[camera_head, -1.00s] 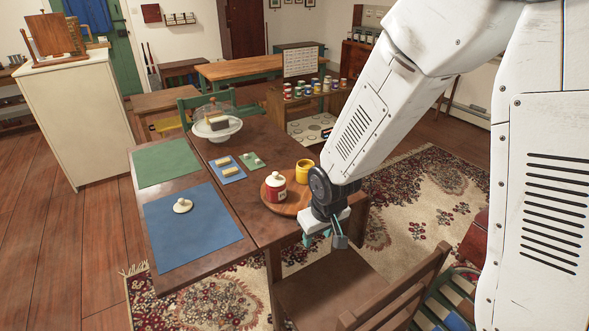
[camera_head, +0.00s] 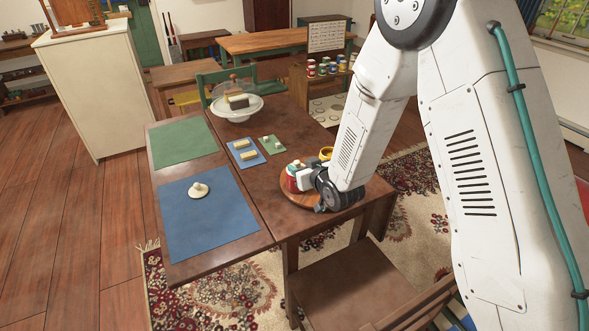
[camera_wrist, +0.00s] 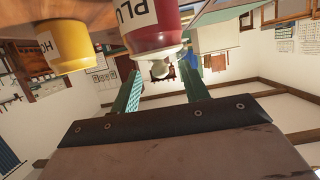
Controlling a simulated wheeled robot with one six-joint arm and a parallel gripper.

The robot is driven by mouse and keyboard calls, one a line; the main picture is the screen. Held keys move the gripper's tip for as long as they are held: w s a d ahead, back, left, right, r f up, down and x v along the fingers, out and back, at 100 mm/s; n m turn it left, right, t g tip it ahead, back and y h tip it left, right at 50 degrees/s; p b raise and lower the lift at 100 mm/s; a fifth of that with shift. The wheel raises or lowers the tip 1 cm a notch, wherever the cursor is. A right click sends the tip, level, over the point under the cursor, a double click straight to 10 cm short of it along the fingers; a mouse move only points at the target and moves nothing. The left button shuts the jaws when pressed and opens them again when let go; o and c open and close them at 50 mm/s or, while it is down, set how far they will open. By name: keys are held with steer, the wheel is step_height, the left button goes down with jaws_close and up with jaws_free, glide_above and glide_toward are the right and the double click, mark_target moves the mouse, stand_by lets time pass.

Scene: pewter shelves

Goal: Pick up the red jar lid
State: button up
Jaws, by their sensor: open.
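The red jar (camera_head: 291,183) stands on a round wooden board at the table's right end, partly hidden by my gripper. In the wrist view, which is upside down, the red jar (camera_wrist: 152,22) shows part of a white label. Its cream lid (camera_wrist: 155,59) with a round knob is on the jar's mouth. My gripper (camera_wrist: 163,72) is open, its two teal fingers reaching toward the lid, one on each side in the picture. I cannot tell whether they touch it. In the head view my gripper (camera_head: 305,178) is beside the jar, its fingertips not clearly seen.
A yellow jar (camera_head: 326,153) stands close behind my gripper; it also shows in the wrist view (camera_wrist: 66,46). Another cream lid (camera_head: 198,190) lies on the blue mat (camera_head: 215,226). A cake stand (camera_head: 237,112) is at the table's back. A chair (camera_head: 355,287) stands in front.

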mark_target(298, 165)
steer(key=x, duration=0.5)
steer(key=shift+a, duration=0.1)
jaws_close()
steer(key=shift+r, duration=0.1)
